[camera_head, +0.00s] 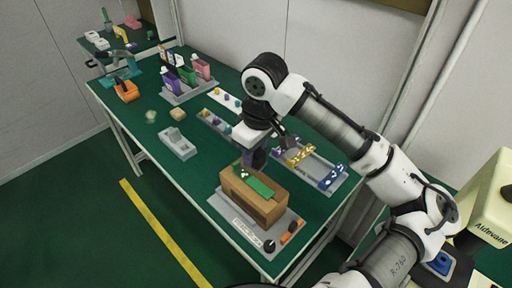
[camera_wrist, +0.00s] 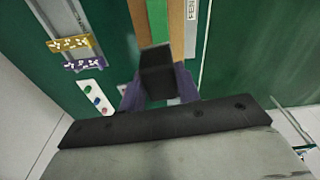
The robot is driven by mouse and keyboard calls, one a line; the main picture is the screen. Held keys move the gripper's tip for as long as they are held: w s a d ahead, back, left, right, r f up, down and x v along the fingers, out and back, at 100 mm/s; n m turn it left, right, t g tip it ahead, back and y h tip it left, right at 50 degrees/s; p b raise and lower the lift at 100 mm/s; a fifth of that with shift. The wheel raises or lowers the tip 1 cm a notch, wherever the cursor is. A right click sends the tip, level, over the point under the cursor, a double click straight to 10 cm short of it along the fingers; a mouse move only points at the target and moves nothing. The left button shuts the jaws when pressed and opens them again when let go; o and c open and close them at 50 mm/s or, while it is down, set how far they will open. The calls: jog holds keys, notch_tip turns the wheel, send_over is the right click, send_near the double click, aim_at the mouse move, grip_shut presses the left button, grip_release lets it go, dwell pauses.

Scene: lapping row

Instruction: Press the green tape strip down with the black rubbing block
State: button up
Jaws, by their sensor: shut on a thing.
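A brown carton (camera_head: 252,207) stands on a grey board near the bench's front end. A green tape strip (camera_head: 261,187) lies along its top; it also shows in the wrist view (camera_wrist: 157,18). My gripper (camera_head: 253,158) is over the carton's far part. In the wrist view its purple fingers (camera_wrist: 158,88) are shut on the black rubbing block (camera_wrist: 156,66). The block is in line with the strip and covers part of it from this camera. I cannot tell whether the block touches the tape. In the head view the block is mostly hidden by the fingers.
Behind the carton, trays hold yellow and blue pieces (camera_head: 331,178). A white strip with coloured knobs (camera_head: 218,122), a grey holder (camera_head: 178,144) and a rack of coloured boxes (camera_head: 188,84) stand farther back. An orange-handled tool (camera_head: 291,232) lies beside the carton.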

jog(key=shift+s+a+m, duration=0.1)
jog(key=shift+s+m, duration=0.15)
jog(key=shift+m, duration=0.35)
jog(key=shift+f, duration=0.15)
jog(key=shift+f+b, duration=2)
jog(key=shift+f, duration=0.9)
jog(key=shift+f, duration=0.55)
jog(key=shift+r, duration=0.1)
notch_tip(320, 180, up, 7)
jog(key=p, duration=0.6)
jog(key=shift+w+a, duration=0.1)
